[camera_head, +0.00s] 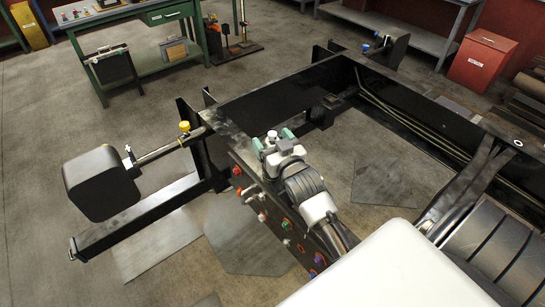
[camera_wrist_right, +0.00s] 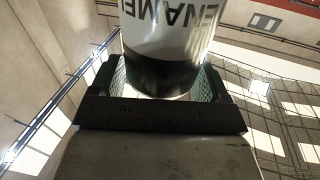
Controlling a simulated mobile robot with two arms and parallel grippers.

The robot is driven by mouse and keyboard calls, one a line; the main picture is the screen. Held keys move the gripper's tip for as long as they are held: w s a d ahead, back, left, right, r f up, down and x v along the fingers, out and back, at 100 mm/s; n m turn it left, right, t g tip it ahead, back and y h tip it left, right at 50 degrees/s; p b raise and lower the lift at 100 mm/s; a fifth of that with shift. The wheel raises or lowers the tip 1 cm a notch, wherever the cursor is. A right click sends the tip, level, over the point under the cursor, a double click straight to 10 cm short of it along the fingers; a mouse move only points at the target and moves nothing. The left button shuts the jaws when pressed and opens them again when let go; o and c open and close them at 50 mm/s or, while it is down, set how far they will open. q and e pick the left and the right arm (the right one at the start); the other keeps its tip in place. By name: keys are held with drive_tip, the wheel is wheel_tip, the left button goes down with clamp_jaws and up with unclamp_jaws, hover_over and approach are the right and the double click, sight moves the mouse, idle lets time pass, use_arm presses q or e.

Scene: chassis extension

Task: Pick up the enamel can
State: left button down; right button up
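The enamel can (camera_wrist_right: 172,40) is white with a black lower band and dark lettering reading "ENAMEL" in the right wrist view. Its upper part is cut off by the top edge of that view. My right gripper (camera_wrist_right: 162,85) has its green mesh pads on either side of the can, close against it, and appears shut on it. In the head view my right gripper (camera_head: 273,142) is over the black chassis frame, with a small pale part of the can (camera_head: 272,134) between its green fingertips. My left gripper is not in view.
The black chassis frame (camera_head: 285,92) fills the middle, with a side panel of coloured fittings (camera_head: 262,204) below my right arm. A black box (camera_head: 101,183) sticks out at left. A green workbench (camera_head: 150,62) and a red bin (camera_head: 483,60) stand behind. Floor at left is open.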

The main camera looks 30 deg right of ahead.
drive_tip(key=c, duration=1.2)
